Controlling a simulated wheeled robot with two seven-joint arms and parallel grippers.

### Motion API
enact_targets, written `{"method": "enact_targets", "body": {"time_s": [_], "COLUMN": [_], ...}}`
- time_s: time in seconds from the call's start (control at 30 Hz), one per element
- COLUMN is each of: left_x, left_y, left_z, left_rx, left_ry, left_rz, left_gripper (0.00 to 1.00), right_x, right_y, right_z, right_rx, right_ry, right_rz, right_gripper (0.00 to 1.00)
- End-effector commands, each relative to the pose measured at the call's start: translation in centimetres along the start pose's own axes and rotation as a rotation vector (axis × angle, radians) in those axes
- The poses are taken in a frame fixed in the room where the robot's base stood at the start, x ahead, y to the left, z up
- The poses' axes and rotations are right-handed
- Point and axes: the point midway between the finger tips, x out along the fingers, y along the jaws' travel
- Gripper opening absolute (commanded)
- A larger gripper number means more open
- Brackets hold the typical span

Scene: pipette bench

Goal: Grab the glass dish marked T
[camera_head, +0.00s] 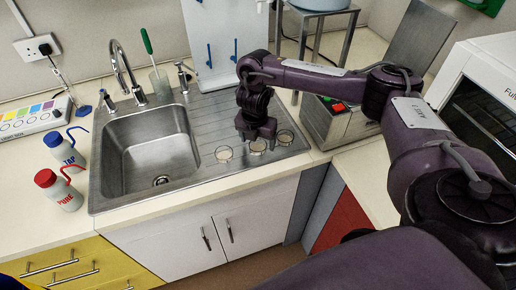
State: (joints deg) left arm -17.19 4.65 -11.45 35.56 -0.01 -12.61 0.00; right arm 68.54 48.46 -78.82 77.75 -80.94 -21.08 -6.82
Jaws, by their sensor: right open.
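Three small round glass dishes stand in a row on the ribbed steel drainer: a left one (224,154), a middle one (258,147) and a right one (285,137). Any letter on them is too small to read, so I cannot tell which is marked T. My right gripper (257,139) points down over the middle dish with its fingers apart. It hides part of that dish's far side. Whether the fingertips touch it I cannot tell. My left gripper is not in view.
The sink basin (152,148) lies left of the dishes, with a tap (123,72) behind it. A white drying rack (222,45) stands behind the drainer. A metal device (325,125) stands close on the right. Two wash bottles (60,190) stand at the left.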

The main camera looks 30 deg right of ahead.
Motion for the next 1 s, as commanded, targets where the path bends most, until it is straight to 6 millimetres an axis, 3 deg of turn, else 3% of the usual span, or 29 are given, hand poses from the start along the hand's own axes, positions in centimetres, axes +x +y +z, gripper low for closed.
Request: {"method": "enact_targets", "body": {"time_s": [0.13,0.37,0.73,1.0], "left_x": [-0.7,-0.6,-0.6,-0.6], "left_y": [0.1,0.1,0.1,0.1], "left_z": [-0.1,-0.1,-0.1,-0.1], "left_rx": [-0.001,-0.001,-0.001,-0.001], "left_ry": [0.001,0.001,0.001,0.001], "left_rz": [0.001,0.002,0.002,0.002], "left_gripper": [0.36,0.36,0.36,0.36], "right_x": [1.2,1.5,1.5,1.4], "right_y": [0.0,0.0,0.0,0.0], "right_z": [0.0,0.0,0.0,0.0], "right_rx": [-0.001,-0.001,-0.001,-0.001], "right_ry": [0.000,-0.001,-0.001,-0.001], "right_rz": [-0.001,0.001,0.001,0.002], "right_gripper": [0.76,0.76,0.30,0.28]}}
